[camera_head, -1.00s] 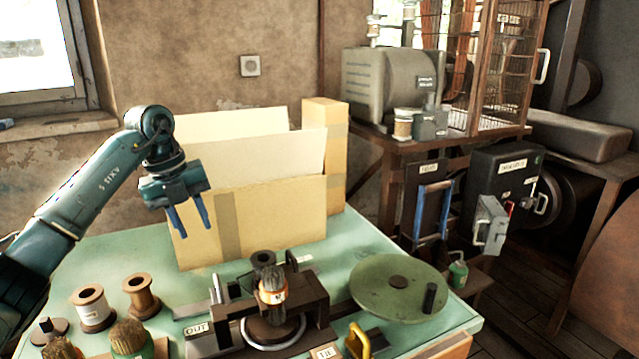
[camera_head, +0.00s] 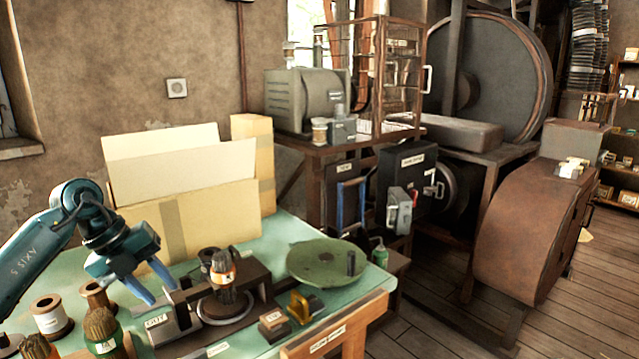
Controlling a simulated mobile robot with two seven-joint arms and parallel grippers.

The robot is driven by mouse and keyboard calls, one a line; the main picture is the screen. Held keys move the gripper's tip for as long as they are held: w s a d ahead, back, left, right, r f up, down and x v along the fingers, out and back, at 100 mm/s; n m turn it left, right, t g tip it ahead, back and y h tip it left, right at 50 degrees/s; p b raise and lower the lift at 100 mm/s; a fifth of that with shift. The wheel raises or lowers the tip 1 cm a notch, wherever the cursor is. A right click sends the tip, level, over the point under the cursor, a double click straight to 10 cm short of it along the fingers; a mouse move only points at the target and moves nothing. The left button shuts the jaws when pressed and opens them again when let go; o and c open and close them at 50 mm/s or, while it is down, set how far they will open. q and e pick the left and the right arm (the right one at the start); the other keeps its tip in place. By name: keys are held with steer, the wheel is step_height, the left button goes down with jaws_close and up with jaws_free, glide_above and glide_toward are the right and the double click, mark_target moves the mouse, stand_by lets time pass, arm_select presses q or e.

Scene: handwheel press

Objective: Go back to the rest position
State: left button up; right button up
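My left gripper (camera_head: 150,284) hangs over the green bench (camera_head: 305,229) from the left, in front of the cardboard box. Its two blue fingers point down and are spread apart, with nothing between them. They are just left of the press (camera_head: 262,282) in the picture, near its "OUT" label. A brush with an orange band (camera_head: 223,270) stands upright in the press. My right gripper is out of view.
An open cardboard box (camera_head: 207,213) stands at the back of the bench. Spools (camera_head: 50,316) and a green-banded brush (camera_head: 103,335) stand at the front left. A yellow metal piece (camera_head: 301,306) is near the front edge. Open wooden floor (camera_head: 425,325) lies to the right.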

arm_select(q)
steer(key=s+d+f+n+t+h+p, duration=0.1)
steer(key=s+d+n+t+h, duration=0.1)
steer(key=d+h, duration=0.35)
steer(key=s+d+f+n+t+h, duration=0.1)
steer(key=s+d+t+h, duration=0.15)
steer(key=d, duration=0.65)
steer(key=s+d+f+n+t+h+p, duration=0.1)
steer(key=s+d+f+n+t+h, duration=0.15)
steer(key=d+h, duration=0.4)
steer(key=s+a+f+n+t+y+p, duration=0.1)
steer(key=s+a+f+n+y, duration=0.1)
steer(key=s+f+n+y, duration=0.6)
steer(key=s+a+f+n+t+y+p, duration=0.1)
steer(key=s+a+f+n+y, duration=0.2)
steer(key=s+f+n+y, duration=0.5)
step_height(320, 180, down, 4)
steer(key=s+n, duration=0.1)
steer(key=n, duration=0.5)
steer(key=shift+a+r, duration=0.2)
steer(key=shift+r, duration=0.05)
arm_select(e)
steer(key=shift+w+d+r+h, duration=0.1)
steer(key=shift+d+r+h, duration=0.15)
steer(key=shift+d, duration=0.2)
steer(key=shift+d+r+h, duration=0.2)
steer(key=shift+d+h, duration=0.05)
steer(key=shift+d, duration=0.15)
